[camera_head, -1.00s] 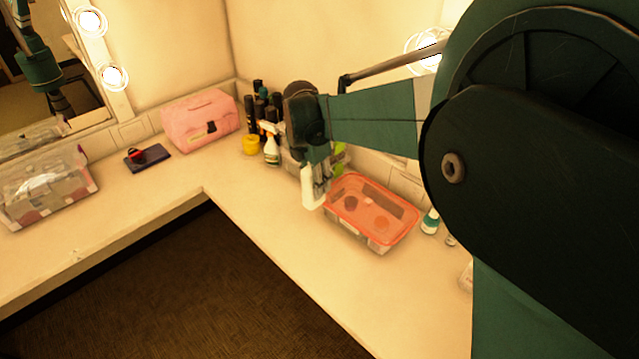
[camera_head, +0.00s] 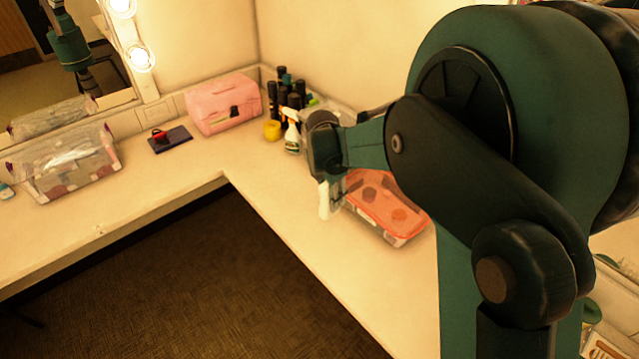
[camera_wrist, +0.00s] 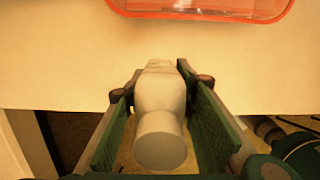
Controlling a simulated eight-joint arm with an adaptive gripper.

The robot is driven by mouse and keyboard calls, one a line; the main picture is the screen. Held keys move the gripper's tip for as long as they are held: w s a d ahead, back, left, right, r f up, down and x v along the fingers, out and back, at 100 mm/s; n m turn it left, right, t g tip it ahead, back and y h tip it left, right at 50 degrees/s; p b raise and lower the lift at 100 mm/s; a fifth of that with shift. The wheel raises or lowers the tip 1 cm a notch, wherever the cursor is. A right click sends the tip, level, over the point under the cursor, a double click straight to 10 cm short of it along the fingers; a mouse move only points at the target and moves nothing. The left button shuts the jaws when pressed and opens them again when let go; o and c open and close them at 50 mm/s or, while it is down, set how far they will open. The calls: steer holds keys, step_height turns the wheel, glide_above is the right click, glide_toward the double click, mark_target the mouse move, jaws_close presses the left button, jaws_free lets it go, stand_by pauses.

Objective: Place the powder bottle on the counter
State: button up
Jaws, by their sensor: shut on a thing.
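The powder bottle (camera_head: 328,200) is small and white. It hangs below my gripper (camera_head: 326,178), left of the orange-lidded box, in the head view. In the wrist view the bottle (camera_wrist: 160,118) lies between the two fingers of my gripper (camera_wrist: 160,85), which is shut on it. The counter (camera_head: 275,205) is pale and L-shaped. In the wrist view the counter's front edge (camera_wrist: 60,106) passes behind the bottle. I cannot tell whether the bottle's base touches the counter.
The orange-lidded box (camera_head: 385,205) stands close right of the bottle. A spray bottle (camera_head: 292,135), a yellow jar (camera_head: 271,130) and dark bottles stand behind. A pink case (camera_head: 224,104) and a clear box (camera_head: 68,165) are on the left. Bare counter lies in front.

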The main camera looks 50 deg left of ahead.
steer(key=shift+f, duration=3.1)
steer(key=shift+f, duration=0.1)
steer(key=shift+f+b, duration=0.4)
steer(key=shift+f, duration=1.35)
steer(key=shift+f, duration=0.15)
steer(key=o, duration=1.1)
steer(key=shift+c, duration=0.2)
steer(key=r, duration=0.4)
steer(key=s+r, duration=0.1)
steer(key=r, duration=0.3)
steer(key=r+p, duration=0.1)
steer(key=r, duration=0.3)
steer(key=shift+s+r, duration=0.1)
steer(key=shift+s, duration=0.3)
